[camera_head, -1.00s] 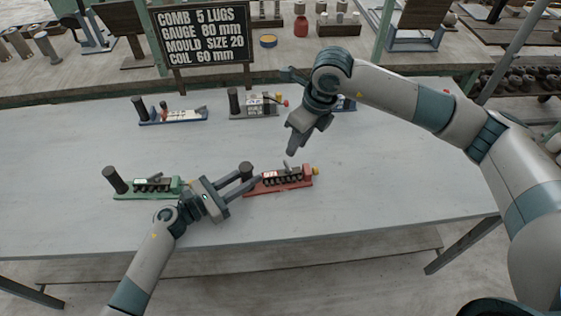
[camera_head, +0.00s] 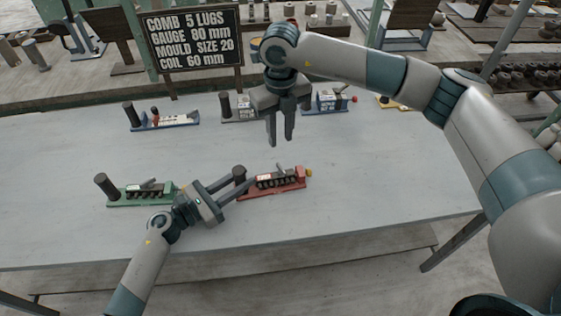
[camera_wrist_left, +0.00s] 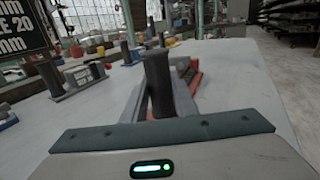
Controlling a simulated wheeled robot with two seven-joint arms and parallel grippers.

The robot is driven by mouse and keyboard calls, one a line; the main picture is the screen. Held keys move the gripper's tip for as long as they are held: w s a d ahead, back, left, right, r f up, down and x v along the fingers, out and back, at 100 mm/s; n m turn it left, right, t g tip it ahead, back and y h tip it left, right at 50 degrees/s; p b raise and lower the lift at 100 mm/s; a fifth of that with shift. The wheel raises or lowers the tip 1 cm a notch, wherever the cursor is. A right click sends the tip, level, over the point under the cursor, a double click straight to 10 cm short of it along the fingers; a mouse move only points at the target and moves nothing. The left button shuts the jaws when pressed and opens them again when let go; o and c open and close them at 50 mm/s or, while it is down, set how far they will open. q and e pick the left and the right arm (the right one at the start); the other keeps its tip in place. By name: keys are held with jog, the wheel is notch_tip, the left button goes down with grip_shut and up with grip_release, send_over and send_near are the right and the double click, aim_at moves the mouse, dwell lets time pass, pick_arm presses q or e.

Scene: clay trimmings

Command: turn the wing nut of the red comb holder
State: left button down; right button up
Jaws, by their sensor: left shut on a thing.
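The red comb holder (camera_head: 272,185) lies on the grey table, with a row of dark lugs, a white label and a small grey lever on top. A small yellow piece (camera_head: 309,173) is at its right end; I cannot tell if it is the wing nut. My left gripper (camera_head: 240,183) is shut on the dark post (camera_head: 239,173) at the holder's left end. In the left wrist view the post (camera_wrist_left: 158,82) stands between the fingers and hides part of the red body (camera_wrist_left: 188,72). My right gripper (camera_head: 281,142) hangs above and behind the red holder, fingers apart and empty.
A green holder (camera_head: 140,195) lies left of my left gripper. Blue (camera_head: 163,122), grey (camera_head: 240,109) and another blue (camera_head: 328,102) holder stand along the back. A black sign (camera_head: 194,45) stands behind them. The table right of the red holder is clear.

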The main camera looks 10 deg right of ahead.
aim_at(280, 166)
notch_tip(280, 166, down, 12)
jog(key=shift+r, duration=0.15)
dwell(0.4)
grip_shut()
